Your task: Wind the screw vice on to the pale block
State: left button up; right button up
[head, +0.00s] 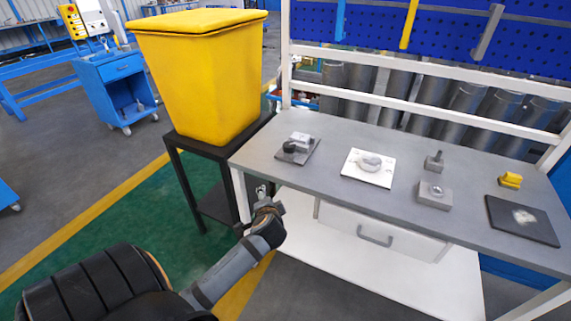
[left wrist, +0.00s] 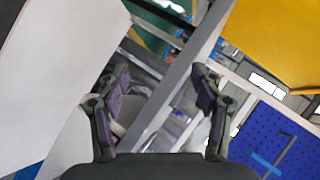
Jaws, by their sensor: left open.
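The screw vice (head: 289,147), with a dark round knob, appears to sit on a dark plate (head: 283,156) at the left end of the grey bench. A small pale block (head: 303,137) is beside the knob; the gap between vice jaw and block is too small to tell. My left gripper (head: 262,190) is in front of the bench's left front corner, below the top and apart from the vice. In the left wrist view my left gripper (left wrist: 160,80) is open with nothing between its fingers; the vice is not clearly visible there. My right gripper is not in view.
The bench top (head: 330,190) also holds a white plate (head: 356,175) with a pale round part, grey metal blocks (head: 434,198), a yellow piece (head: 510,180) and a black mat (head: 505,222). A yellow bin (head: 200,80) on a black stand is left of the bench.

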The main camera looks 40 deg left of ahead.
aim_at(287, 149)
pick_arm(q)
jog(key=w+a+r+m+t+h, duration=0.1)
jog(key=w+r+m+t, duration=0.1)
jog(key=m, duration=0.7)
jog(key=w+a+r+m+t+h, duration=0.2)
jog(key=w+r+m+t, duration=0.1)
jog(key=m, duration=0.7)
jog(key=w+a+r+m+t+h, duration=0.1)
jog(key=w+r+m+t+h, duration=0.1)
jog(key=m, duration=0.8)
jog(key=shift+w+a+r+t+b, duration=0.15)
jog(key=shift+w+r+t+b, duration=0.1)
jog(key=shift+w+t, duration=0.4)
jog(key=shift+w+a+r+t+b, duration=0.15)
jog(key=shift+w+r+t, duration=0.15)
jog(key=shift+w, duration=0.55)
jog(key=w, duration=0.3)
jog(key=w+a+p, duration=0.1)
jog(key=w, duration=0.2)
jog(key=w+p, duration=0.1)
jog(key=w, duration=0.1)
jog(key=shift+w+a, duration=0.15)
jog(key=shift+w, duration=0.25)
jog(key=shift+w+f, duration=0.1)
jog(key=shift+w, duration=0.35)
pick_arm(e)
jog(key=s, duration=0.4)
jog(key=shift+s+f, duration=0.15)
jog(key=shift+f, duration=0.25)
